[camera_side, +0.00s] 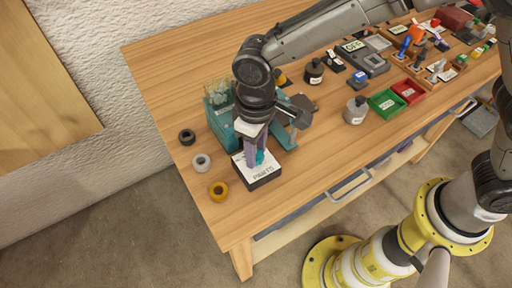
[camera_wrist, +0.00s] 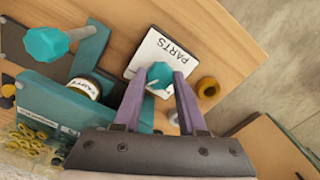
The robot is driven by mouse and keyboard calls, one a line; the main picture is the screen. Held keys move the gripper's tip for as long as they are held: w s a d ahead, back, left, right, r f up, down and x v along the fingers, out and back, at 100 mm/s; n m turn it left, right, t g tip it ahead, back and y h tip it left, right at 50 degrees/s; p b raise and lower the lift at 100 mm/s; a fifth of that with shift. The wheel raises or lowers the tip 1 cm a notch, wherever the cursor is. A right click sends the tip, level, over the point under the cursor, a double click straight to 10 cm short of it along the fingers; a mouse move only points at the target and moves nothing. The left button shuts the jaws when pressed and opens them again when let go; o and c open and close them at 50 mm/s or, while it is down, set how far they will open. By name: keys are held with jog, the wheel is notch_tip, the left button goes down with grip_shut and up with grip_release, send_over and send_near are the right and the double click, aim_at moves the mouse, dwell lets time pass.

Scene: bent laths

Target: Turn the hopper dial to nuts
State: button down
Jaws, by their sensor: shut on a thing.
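The teal hopper (camera_side: 216,117) stands at the left end of the table, with a clear bin on top. In the wrist view its teal body (camera_wrist: 45,97) lies at left, with small yellowish pieces behind a clear wall. A small white mark shows at the knob's near edge. My gripper (camera_side: 257,158) points down beside the hopper, over the box marked PARTS (camera_side: 264,177). I cannot read any dial setting.
A second teal knob (camera_wrist: 46,44) sits on a grey stalk. A jar with a label (camera_wrist: 86,87) stands by the hopper. A green tray (camera_side: 386,104) and other items are farther right.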

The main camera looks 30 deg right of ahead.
jog(key=n, duration=0.6)
jog(key=shift+r, duration=0.1)
jog(key=shift+n, duration=0.4)
jog(key=shift+c, duration=2.3)
grip_release()
notch_tip(320, 180, up, 14)
